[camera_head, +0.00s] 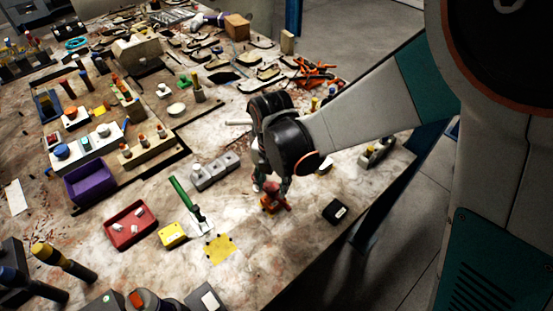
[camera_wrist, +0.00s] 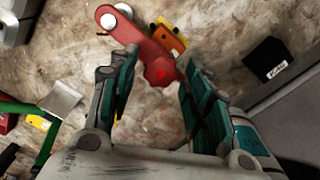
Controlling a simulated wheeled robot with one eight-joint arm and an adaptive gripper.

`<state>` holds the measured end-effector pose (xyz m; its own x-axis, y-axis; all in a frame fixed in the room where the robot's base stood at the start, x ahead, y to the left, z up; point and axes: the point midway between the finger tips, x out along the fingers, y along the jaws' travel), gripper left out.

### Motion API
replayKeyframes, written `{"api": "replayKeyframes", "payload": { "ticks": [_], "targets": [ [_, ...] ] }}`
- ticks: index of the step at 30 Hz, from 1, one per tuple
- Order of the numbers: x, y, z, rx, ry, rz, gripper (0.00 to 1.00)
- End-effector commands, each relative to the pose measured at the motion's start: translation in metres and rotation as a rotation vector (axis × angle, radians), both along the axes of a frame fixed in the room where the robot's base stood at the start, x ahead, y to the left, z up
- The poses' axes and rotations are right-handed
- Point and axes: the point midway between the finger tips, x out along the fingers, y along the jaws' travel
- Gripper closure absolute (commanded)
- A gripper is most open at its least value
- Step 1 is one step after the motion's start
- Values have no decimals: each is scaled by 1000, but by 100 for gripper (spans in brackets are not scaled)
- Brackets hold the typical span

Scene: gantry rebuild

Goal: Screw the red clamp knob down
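A red clamp part with a bright red knob (camera_wrist: 160,73) shows in the wrist view, between the fingertips of my gripper (camera_wrist: 158,68). Its red arm reaches up and left to a pale round end (camera_wrist: 107,20). An orange-yellow piece (camera_wrist: 168,38) shows just behind it. My gripper's teal fingers stand apart on either side of the knob, with gaps visible; whether either touches the red part I cannot tell. In the head view my gripper (camera_head: 272,183) points down over the orange clamp base (camera_head: 273,204) near the table's right edge, and partly hides the red part.
A black box (camera_head: 335,212) lies right of the clamp, near the table edge. A green-handled scraper (camera_head: 187,197), yellow box (camera_head: 172,235), red tray (camera_head: 130,225) and grey block (camera_head: 215,171) lie to the left. Bare table (camera_head: 262,255) shows in front of the clamp.

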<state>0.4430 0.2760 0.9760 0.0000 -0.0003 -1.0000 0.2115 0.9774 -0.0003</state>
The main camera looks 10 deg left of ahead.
Motion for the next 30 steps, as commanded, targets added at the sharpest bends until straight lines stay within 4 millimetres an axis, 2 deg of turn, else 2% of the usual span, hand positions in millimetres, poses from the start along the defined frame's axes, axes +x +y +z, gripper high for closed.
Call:
{"api": "replayKeyframes", "payload": {
  "ticks": [1, 4, 17, 23, 30],
  "targets": [
    [0, 0, 0, 0, 0, 0, 71],
    [0, 0, 0, 0, 0, 0, 94],
    [0, -1, -1, -2, 1, -51, 95],
    [0, -1, -1, -2, 1, -169, 95],
    [-1, -1, -2, -3, 2, -385, 95]
  ]
}}
